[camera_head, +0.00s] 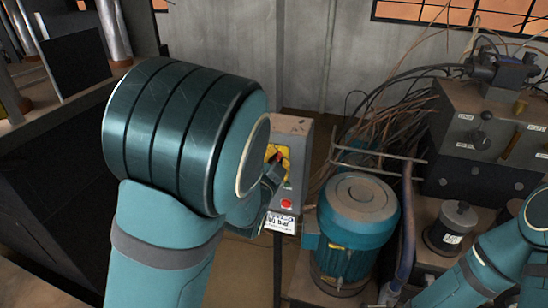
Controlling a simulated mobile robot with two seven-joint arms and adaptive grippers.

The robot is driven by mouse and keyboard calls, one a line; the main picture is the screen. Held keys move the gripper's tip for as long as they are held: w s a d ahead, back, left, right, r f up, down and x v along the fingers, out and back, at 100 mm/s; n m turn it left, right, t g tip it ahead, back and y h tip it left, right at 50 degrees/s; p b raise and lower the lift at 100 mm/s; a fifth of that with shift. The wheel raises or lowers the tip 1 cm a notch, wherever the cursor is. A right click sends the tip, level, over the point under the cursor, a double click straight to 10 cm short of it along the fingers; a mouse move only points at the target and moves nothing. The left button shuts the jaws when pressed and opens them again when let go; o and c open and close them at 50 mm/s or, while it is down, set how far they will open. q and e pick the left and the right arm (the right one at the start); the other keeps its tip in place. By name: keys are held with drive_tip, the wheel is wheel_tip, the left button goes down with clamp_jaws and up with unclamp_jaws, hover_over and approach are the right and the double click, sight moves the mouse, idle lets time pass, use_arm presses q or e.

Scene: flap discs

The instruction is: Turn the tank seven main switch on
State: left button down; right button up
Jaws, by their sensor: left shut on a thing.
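A grey switch box (299,132) stands on a post in the middle of the head view. On its face is a yellow plate (284,150) with a red rotary switch (278,156), partly hidden by my gripper. My left gripper (274,170) reaches the box from the left and is shut on the red switch. My left arm hides much of the gripper and the box's left side. The switch's exact angle is hard to tell. A red button (286,203) sits lower on the box, above a white label (281,223) too small to read surely.
A teal motor (357,225) stands just right of the box. Tangled cables and hoses (385,128) and a grey control unit (487,130) fill the right. My right arm enters at lower right; its gripper is out of view. A concrete wall (225,50) stands behind.

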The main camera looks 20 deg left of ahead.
use_arm(q)
drive_tip(key=m, duration=0.4)
drive_tip(key=shift+d+f+m+p, duration=0.1)
drive_tip(key=shift+d+m+p, duration=0.1)
drive_tip(key=shift+m+p, duration=0.2)
drive_tip(key=m, duration=0.4)
drive_tip(key=shift+f+m+p, duration=0.25)
drive_tip(key=shift+m+p, duration=0.05)
drive_tip(key=c, duration=0.9)
unclamp_jaws()
drive_tip(key=shift+w+f, duration=0.1)
drive_tip(key=shift+c, duration=0.2)
